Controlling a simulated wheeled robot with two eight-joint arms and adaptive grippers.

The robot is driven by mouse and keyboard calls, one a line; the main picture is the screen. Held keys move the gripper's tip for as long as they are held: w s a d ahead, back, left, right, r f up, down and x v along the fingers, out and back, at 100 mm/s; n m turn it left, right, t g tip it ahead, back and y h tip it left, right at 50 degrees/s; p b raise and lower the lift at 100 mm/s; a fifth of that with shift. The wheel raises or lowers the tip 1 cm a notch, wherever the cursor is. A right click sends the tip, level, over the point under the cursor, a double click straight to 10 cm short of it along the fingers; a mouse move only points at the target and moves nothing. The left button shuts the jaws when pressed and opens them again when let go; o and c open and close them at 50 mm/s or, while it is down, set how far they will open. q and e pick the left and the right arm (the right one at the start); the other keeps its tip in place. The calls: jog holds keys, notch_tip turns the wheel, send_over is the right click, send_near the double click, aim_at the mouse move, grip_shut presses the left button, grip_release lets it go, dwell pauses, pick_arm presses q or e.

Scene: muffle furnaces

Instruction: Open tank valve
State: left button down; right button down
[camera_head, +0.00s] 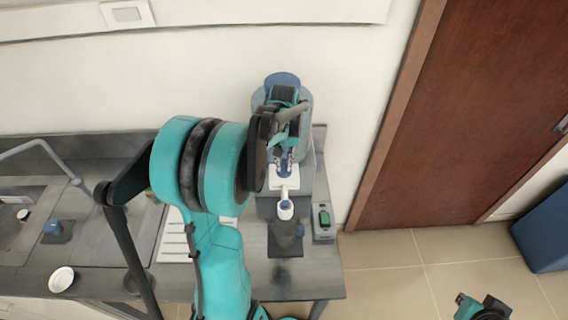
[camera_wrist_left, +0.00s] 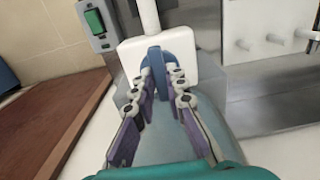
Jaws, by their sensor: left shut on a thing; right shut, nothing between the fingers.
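The tank (camera_head: 259,98) is a grey-blue container with a blue top, standing at the back of the counter against the wall. Its blue valve handle (camera_wrist_left: 154,62) sits on a white block (camera_wrist_left: 129,51) with a white spout, and the handle also shows in the head view (camera_head: 285,170). My left gripper (camera_wrist_left: 160,76) is shut on the blue handle, with a fingertip on each side of it. In the head view my left gripper (camera_head: 285,158) partly hides the tank and valve. My right gripper (camera_head: 482,304) is shut and empty, low over the floor at the bottom right.
A small grey box with a green switch (camera_head: 324,218) stands right of the tank. A white cup (camera_head: 61,279) and a sink (camera_head: 22,222) are at the left of the counter. A brown door (camera_head: 470,110) and tiled floor (camera_head: 390,260) lie to the right.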

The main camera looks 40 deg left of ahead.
aim_at(284, 166)
dwell(0.4)
pick_arm(q)
jog(key=c, duration=1.5)
grip_release()
jog(key=shift+c, duration=0.2)
notch_tip(284, 166, up, 12)
